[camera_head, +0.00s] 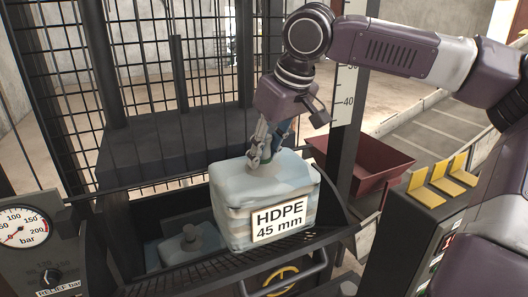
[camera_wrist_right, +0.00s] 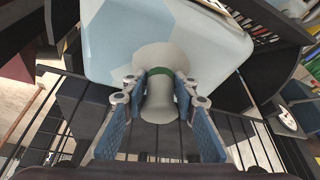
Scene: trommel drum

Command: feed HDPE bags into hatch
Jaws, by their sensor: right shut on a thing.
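A pale blue-grey bag labelled "HDPE 45 mm" (camera_head: 240,200) hangs upright at the mouth of the dark hatch (camera_head: 130,235). My right gripper (camera_head: 262,155) is shut on the neck at the top of this bag. In the right wrist view the gripper (camera_wrist_right: 160,95) has a finger on each side of the grey neck (camera_wrist_right: 158,112), which has a green band. A second pale bag (camera_head: 185,250) with a knobbed top lies inside the hatch, to the left of the held bag and partly hidden. My left gripper is not in view.
A black mesh cage (camera_head: 60,75) stands behind the hatch. A pressure gauge (camera_head: 22,228) is at the left and a red tray (camera_head: 365,165) at the right. Yellow switches (camera_head: 440,180) top a panel at the right. A slotted front lip (camera_head: 240,268) edges the hatch.

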